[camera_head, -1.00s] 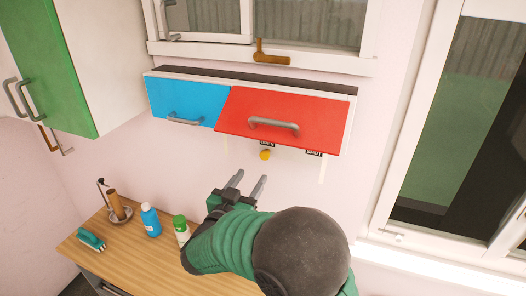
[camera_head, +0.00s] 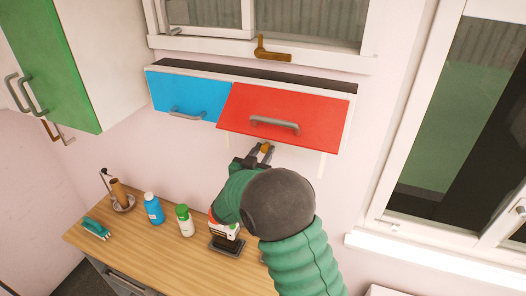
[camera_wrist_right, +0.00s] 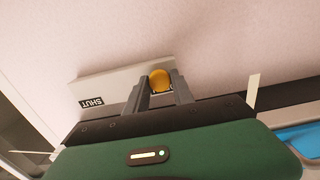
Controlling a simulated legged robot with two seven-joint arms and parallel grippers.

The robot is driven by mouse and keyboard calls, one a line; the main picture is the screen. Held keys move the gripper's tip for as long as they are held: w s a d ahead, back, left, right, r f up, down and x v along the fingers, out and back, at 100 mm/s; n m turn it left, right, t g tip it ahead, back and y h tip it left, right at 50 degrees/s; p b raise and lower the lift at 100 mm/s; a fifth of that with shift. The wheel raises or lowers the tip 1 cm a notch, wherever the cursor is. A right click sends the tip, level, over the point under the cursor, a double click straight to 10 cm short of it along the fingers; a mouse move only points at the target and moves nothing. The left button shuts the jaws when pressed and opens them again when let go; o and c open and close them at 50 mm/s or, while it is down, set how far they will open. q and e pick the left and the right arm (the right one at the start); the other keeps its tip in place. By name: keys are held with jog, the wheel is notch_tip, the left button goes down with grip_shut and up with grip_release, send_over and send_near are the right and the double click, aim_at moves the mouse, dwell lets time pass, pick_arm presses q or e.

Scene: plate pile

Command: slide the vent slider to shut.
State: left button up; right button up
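In the right wrist view the knob (camera_wrist_right: 160,79) stands out from a pale plate (camera_wrist_right: 115,87) on the wall, with a black SHUT label (camera_wrist_right: 92,103) at the plate's left end. My right gripper (camera_head: 262,149) is at the knob. In the wrist view its two fingers (camera_wrist_right: 160,90) lie close along both sides of the knob, shut on it. The OPEN label is hidden. My left gripper is not in view.
A red door (camera_head: 285,117) juts out just above my right gripper, beside a blue door (camera_head: 185,95). Below, a wooden counter (camera_head: 160,260) holds a blue bottle (camera_head: 153,208), a green-capped bottle (camera_head: 185,220), a teal brush (camera_head: 95,229) and a dark-based item (camera_head: 227,240).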

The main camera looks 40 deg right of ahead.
grip_shut()
dwell(1.0)
